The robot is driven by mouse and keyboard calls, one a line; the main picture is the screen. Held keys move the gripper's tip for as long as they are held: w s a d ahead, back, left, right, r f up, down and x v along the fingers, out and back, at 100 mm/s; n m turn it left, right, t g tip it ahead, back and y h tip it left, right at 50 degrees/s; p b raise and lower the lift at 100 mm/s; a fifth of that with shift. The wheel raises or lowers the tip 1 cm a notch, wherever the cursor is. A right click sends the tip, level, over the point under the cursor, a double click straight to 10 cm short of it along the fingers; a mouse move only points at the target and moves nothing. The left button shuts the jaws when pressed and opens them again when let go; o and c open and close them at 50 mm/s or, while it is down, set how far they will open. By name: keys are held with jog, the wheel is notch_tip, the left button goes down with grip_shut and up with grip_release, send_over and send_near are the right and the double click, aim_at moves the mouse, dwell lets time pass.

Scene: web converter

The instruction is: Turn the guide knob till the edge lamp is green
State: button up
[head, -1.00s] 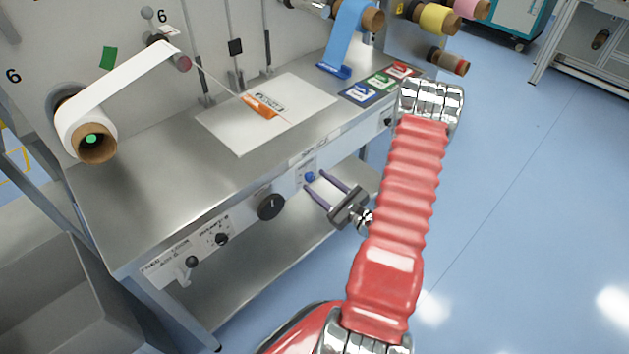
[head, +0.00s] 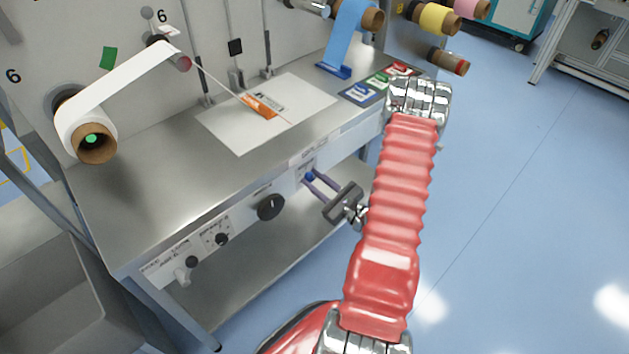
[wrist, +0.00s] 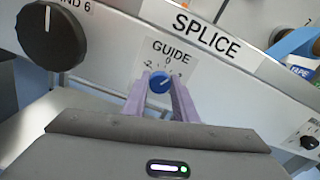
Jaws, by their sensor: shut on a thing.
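The blue guide knob (wrist: 160,82) sits on the front panel under the GUIDE label, below the SPLICE sign, in the wrist view. Its white pointer line leans to the upper right, between the 0 and the right end of the scale. My gripper (wrist: 160,88) is shut on the knob, one lilac finger on each side. In the head view the gripper (head: 314,182) reaches the panel from the right and partly covers the knob (head: 309,175). I cannot make out an edge lamp for certain in either view.
A larger black knob (head: 271,207) is left of the guide knob, also in the wrist view (wrist: 50,33). Above is the steel tabletop (head: 150,190) with a white sheet (head: 225,125). Clear blue floor (head: 520,220) lies to the right.

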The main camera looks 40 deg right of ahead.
jog(key=shift+c, duration=1.3)
jog(key=shift+m, duration=0.5)
jog(key=shift+d+m, duration=0.1)
jog(key=shift+m, duration=2.4)
jog(key=o, duration=1)
jog(key=shift+o, duration=0.2)
jog(key=shift+s, duration=0.15)
jog(key=s, duration=1.3)
jog(key=shift+s+d, duration=0.2)
jog(key=shift+s, duration=0.05)
